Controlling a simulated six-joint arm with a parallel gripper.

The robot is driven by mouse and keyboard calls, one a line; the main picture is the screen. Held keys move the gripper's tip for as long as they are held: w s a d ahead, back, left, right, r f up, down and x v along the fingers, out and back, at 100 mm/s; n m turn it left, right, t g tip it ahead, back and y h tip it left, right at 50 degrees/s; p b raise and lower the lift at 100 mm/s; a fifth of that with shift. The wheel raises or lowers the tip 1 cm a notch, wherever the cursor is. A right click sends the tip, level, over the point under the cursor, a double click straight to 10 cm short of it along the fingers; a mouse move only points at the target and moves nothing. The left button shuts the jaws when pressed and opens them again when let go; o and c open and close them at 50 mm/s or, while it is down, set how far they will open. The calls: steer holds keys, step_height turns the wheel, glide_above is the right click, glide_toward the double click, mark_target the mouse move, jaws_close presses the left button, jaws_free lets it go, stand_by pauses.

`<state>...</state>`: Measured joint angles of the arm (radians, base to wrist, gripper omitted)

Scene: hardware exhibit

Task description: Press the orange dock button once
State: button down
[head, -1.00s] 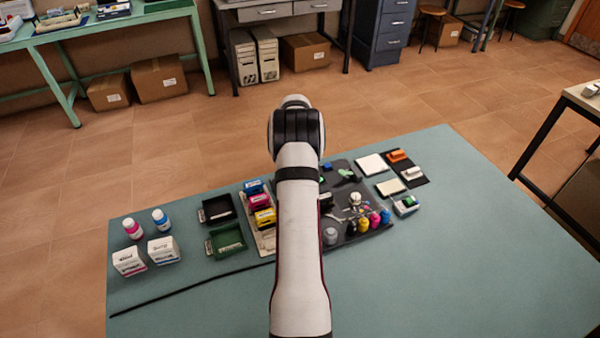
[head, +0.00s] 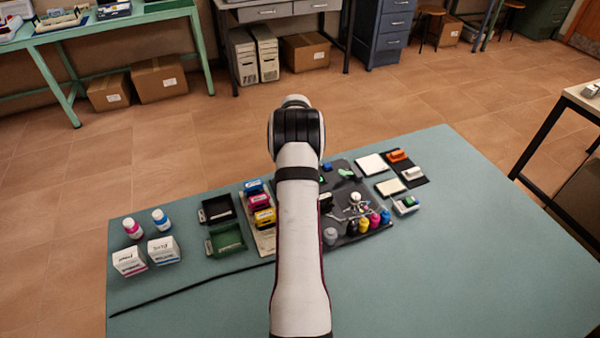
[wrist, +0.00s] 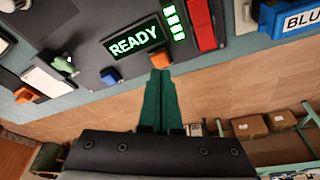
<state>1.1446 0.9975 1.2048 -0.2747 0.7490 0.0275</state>
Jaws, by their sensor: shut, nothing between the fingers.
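The orange dock button (wrist: 160,58) is a small square on the dark dock panel, below a lit display (wrist: 134,38) reading READY, in the wrist view. A blue button (wrist: 110,76) sits to its left. My gripper (wrist: 160,73) has its green fingers together and empty, with the tips at the button's lower edge in the picture. I cannot tell whether they touch it. In the head view my arm covers the gripper and the orange button; the blue button (head: 326,167) shows beside the arm.
A red bar (wrist: 202,25) lies right of the display. The head view shows ink bottles (head: 364,221), black and green trays (head: 228,240), white boxes (head: 129,262) and an orange-handled item (head: 396,156) around the panel. The table's right front (head: 470,260) is clear.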

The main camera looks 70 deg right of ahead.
steer(key=shift+f, duration=0.9)
stand_by(0.6)
steer(key=shift+r, duration=3.5)
